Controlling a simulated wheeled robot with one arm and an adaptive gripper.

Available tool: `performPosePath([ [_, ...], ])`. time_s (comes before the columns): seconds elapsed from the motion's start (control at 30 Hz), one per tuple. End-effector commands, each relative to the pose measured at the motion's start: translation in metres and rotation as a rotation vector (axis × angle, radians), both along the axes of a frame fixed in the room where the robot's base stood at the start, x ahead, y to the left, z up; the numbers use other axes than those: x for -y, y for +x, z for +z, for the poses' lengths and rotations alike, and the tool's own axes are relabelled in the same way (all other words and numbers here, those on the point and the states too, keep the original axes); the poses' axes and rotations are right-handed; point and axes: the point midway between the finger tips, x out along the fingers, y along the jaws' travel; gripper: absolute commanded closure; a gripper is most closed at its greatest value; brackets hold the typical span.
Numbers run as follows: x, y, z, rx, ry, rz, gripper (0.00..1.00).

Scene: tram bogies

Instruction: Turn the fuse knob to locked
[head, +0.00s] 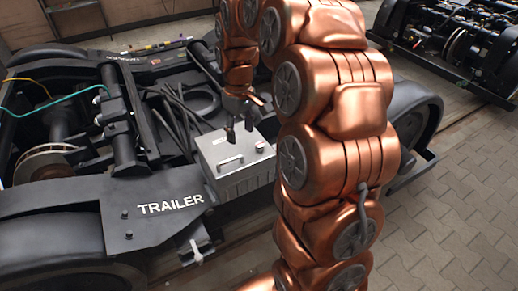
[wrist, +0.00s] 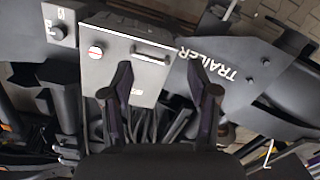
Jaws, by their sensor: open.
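A grey metal fuse box (head: 236,180) sits on the black trailer bogie. It also shows in the wrist view (wrist: 118,75). The fuse knob (head: 260,146) is a small round knob on the box, right of its bar handle (head: 230,162). In the wrist view the knob (wrist: 95,52) looks white with a red mark across it, near the box's left edge. Which setting it points to is too small to read. My gripper (head: 240,132) is open and empty above the back part of the box, apart from the knob. Its two fingers spread wide in the wrist view (wrist: 160,92).
The bogie frame plate marked TRAILER (head: 170,207) lies front left of the box. Black cables (head: 180,112) run behind the box. A teal hose (head: 50,103) crosses the left side. Another bogie (head: 460,40) stands back right. Paved floor (head: 450,200) is open on the right.

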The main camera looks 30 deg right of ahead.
Motion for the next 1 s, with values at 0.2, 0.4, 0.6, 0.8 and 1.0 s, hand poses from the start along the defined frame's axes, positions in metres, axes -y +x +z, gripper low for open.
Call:
performPosePath([
  [0.2, 0.055, 0.05, -0.053, 0.022, -0.009, 0.018, 0.4],
  [0.4, 0.098, 0.077, -0.089, 0.032, -0.024, 0.03, 0.4],
  [0.6, 0.121, 0.088, -0.104, 0.039, -0.035, 0.034, 0.4],
  [0.8, 0.125, 0.089, -0.112, 0.039, -0.036, 0.036, 0.4],
  [1.0, 0.124, 0.088, -0.134, 0.035, -0.034, 0.036, 0.4],
])
